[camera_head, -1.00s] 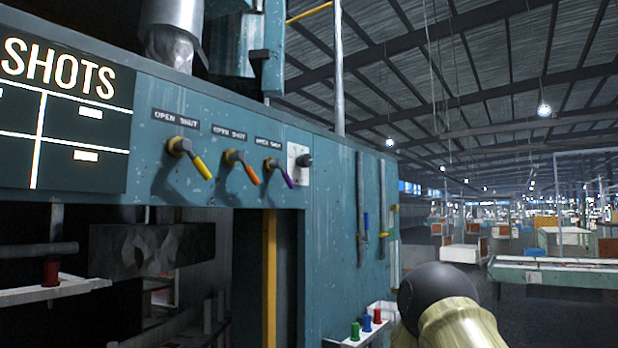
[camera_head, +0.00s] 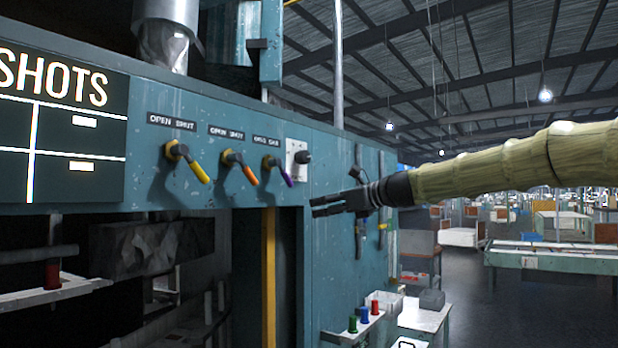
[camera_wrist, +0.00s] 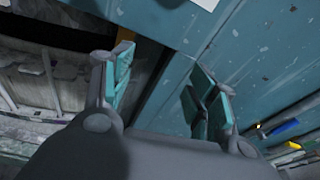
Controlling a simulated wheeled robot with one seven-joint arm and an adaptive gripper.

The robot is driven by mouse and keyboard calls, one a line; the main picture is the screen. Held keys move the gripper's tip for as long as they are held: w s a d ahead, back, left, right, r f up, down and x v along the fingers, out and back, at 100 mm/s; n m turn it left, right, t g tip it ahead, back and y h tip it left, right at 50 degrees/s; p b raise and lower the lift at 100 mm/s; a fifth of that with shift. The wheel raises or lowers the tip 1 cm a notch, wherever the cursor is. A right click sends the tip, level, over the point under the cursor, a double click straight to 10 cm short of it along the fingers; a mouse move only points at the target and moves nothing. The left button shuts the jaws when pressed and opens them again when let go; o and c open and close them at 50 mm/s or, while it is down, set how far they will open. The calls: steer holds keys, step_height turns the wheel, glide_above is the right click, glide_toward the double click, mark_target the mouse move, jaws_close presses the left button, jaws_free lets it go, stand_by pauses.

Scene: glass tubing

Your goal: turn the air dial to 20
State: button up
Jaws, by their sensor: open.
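The dial (camera_head: 303,157) is a dark round knob on a small white plate (camera_head: 292,147), mounted on the blue-green panel right of three levers. I take it for the air dial; its markings are too small to read. My gripper (camera_head: 316,207) is open and empty, below and slightly right of the dial, apart from it. Its fingers point left. In the wrist view the two teal-padded fingers (camera_wrist: 160,85) stand apart with nothing between them. A white edge (camera_wrist: 205,3) at the top there may be the dial's plate; the knob is not visible in that view.
Yellow (camera_head: 201,172), orange (camera_head: 250,175) and purple (camera_head: 286,179) levers stick out left of the dial. A SHOTS board (camera_head: 75,140) hangs further left. Below my gripper, a shelf (camera_head: 358,330) holds small coloured spools. Tools hang on the panel behind my wrist.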

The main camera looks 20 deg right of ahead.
steer(key=m+t+y, duration=0.1)
steer(key=y, duration=0.1)
glide_toward(307, 158)
steer(key=p+x, duration=0.4)
steer(key=x, duration=0.5)
steer(key=shift+w+a+p, duration=0.1)
steer(key=shift+w+p, duration=0.2)
steer(key=shift+p, duration=0.1)
steer(key=c, duration=1)
